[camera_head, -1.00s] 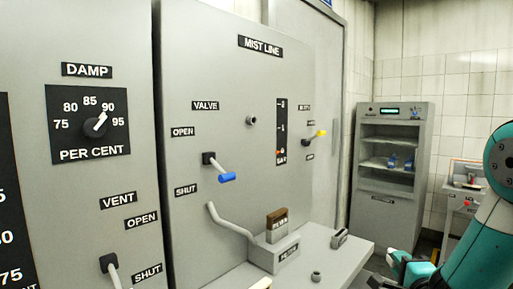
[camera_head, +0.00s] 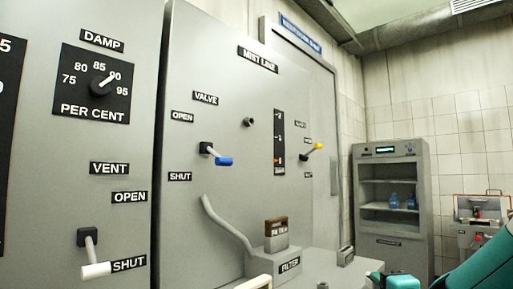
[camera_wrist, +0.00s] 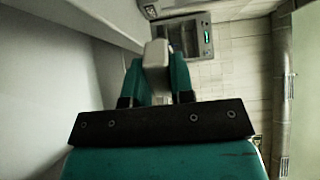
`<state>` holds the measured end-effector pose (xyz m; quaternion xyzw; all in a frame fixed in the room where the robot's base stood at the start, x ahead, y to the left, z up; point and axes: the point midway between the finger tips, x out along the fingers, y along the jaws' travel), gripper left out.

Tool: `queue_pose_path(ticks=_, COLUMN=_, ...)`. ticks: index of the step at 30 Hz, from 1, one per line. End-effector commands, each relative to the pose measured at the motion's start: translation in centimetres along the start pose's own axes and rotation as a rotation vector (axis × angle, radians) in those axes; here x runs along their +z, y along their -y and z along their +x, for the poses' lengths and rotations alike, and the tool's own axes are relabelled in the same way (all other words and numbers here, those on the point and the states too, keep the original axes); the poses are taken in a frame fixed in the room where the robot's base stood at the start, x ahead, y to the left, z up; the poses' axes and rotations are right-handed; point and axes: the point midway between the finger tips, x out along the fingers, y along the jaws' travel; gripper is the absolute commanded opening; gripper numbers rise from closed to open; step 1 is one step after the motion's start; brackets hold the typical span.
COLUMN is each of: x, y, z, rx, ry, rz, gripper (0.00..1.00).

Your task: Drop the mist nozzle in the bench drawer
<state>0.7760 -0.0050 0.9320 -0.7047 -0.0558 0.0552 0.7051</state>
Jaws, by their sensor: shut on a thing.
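My gripper (camera_wrist: 157,80) is shut, its two teal fingers on either side of a pale grey, block-like piece (camera_wrist: 156,54). The piece sticks out beyond the fingertips in the wrist view; from its shape alone I cannot tell that it is the mist nozzle. In the head view only a teal part of my gripper shows at the bottom edge, and the held piece is not visible there. The grey bench (camera_head: 318,262) runs along the bottom, cut off by the frame. No bench drawer can be made out in either view.
A brown-topped block (camera_head: 276,233) stands on the ALTER box (camera_head: 288,264). A shelved cabinet (camera_head: 392,228) stands behind, right of the bench.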

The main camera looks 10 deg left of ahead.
Motion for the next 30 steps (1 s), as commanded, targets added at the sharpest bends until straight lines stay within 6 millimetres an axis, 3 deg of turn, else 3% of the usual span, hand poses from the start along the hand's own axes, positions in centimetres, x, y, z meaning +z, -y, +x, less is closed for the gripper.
queue_pose_path(ticks=9, x=0.0, y=-4.1, z=0.0, rx=0.002, ry=0.000, rz=0.000, gripper=0.00)
queue_pose_path(ticks=19, x=0.0, y=-4.4, z=0.0, rx=0.000, ry=0.000, rz=0.000, gripper=0.00)
queue_pose_path(ticks=20, x=0.0, y=-4.4, z=0.0, rx=0.000, ry=0.000, rz=0.000, gripper=0.25)
queue_pose_path(ticks=23, x=0.0, y=-4.4, z=0.0, rx=0.000, ry=0.000, rz=0.000, gripper=0.48)
queue_pose_path(ticks=24, x=0.0, y=-4.4, z=0.0, rx=0.000, ry=0.000, rz=0.000, gripper=0.52)
queue_pose_path(ticks=30, x=0.0, y=-4.4, z=0.0, rx=0.001, ry=0.000, rz=0.000, gripper=0.52)
